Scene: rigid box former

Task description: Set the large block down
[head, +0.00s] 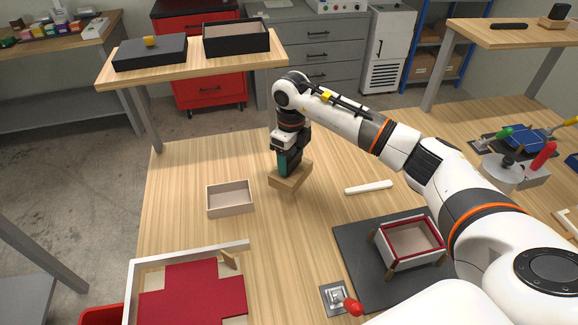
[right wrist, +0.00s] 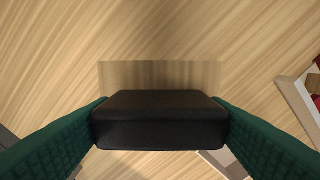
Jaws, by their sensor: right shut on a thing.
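The large block (head: 291,181) is a light wooden block in the middle of the table, turned at an angle in the head view. My right gripper (head: 284,163) points down over it with dark green fingers. In the right wrist view, the fingers are shut on both ends of a black grip part (right wrist: 160,120) on top of the block, and the block's wooden edge (right wrist: 160,76) shows beyond it. I cannot tell whether the block's underside touches the table or hangs just above it. My left gripper is not in view.
An open wooden box (head: 230,199) stands left of the block. A white bar (head: 368,187) lies to the right. A red cross-shaped sheet (head: 190,294) lies in a frame at front left. A red-lined box (head: 413,243) stands on a dark mat (head: 357,270). Bare table surrounds the block.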

